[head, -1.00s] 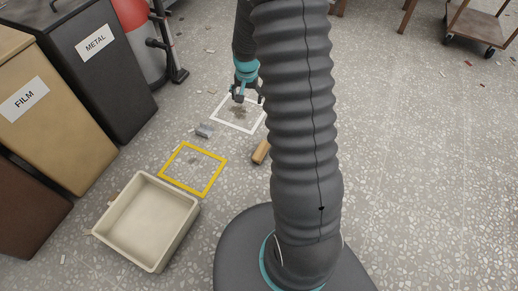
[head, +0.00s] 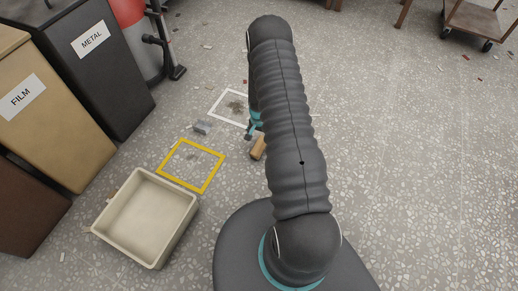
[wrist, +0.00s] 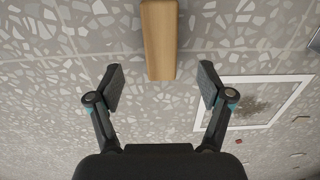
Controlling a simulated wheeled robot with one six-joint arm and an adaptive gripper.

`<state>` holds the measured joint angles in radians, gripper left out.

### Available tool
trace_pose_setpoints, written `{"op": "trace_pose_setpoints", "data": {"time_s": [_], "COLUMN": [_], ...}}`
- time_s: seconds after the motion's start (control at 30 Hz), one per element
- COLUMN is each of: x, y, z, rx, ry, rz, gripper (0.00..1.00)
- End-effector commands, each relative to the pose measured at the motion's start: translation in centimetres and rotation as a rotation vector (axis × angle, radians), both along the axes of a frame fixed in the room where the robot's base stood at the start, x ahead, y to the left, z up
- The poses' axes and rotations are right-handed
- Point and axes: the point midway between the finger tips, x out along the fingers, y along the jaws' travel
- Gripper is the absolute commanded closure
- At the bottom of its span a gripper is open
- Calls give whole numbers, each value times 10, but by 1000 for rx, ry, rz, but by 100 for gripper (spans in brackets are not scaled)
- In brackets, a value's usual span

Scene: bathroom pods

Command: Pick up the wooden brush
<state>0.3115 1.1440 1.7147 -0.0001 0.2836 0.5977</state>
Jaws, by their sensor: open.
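The wooden brush (head: 258,148) shows in the head view as a small tan block on the speckled floor, partly hidden behind my arm. In the wrist view the brush (wrist: 159,40) is a long light-brown wooden bar running out of the top edge. No bristles show. My gripper (wrist: 161,85) is open and empty. Its two fingers stand apart, left and right of the brush's near end, which appears just beyond the gap between them. In the head view my gripper (head: 256,124) is mostly hidden by my arm, close to the brush.
A white floor frame (head: 213,111) around a dark stain lies behind the brush. A grey block (head: 203,127) and a yellow frame (head: 203,190) lie to the left. A cream tray (head: 120,243) stands front left, near the bins (head: 120,90).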

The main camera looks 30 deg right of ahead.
Motion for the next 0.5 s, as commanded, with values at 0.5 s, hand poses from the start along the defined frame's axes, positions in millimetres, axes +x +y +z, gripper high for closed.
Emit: {"op": "trace_pose_setpoints", "data": {"time_s": [0.5], "x": [0], "y": [0], "z": [-56], "rx": [0], "ry": [0], "rz": [1], "gripper": [21]}}
